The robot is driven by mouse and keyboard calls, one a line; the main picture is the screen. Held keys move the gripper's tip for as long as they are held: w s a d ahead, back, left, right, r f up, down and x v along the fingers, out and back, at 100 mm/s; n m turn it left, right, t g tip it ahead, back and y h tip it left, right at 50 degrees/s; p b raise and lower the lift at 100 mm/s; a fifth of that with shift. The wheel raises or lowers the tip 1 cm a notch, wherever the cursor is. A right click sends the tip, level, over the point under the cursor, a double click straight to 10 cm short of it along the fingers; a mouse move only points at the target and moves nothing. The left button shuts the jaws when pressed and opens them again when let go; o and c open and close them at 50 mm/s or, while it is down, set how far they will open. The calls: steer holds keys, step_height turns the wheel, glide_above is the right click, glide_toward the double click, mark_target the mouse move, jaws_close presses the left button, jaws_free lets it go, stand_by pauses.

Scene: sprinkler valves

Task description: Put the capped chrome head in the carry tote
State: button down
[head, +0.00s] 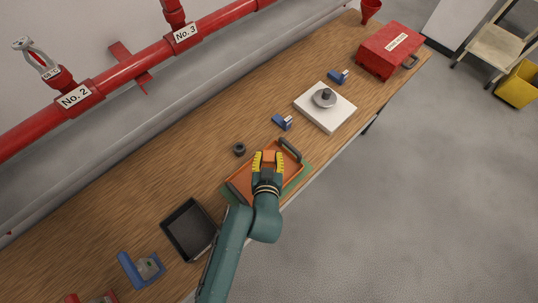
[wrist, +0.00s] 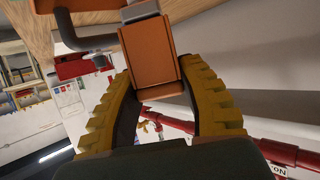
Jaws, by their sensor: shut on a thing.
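My gripper (head: 268,161) has yellow ribbed fingers, and the wrist view also shows it (wrist: 160,105). It is shut on an orange, block-shaped piece with a grey end, which I take for the capped chrome head (wrist: 150,55); its orange part also shows between the fingertips in the head view (head: 268,156). The orange carry tote (head: 237,187) lies below the gripper in the head view, with a dark handle (head: 291,150) at its far end. The gripper hides much of the tote's inside. I cannot tell whether the held piece touches the tote.
A dark ring (head: 239,149) lies left of the tote. Blue items (head: 282,122) and a white board (head: 335,112) with a grey disc stand beyond it, then a red case (head: 388,50). A black tray (head: 189,230) sits nearer. Red pipes run along the wall.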

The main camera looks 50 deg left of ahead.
steer(key=c, duration=0.6)
jaws_free()
steer(key=shift+c, duration=0.2)
steer(key=shift+s+d+r, duration=0.1)
steer(key=shift+s+d, duration=0.15)
steer(key=shift+d, duration=0.05)
steer(key=v, duration=1.1)
steer(key=shift+r, duration=0.1)
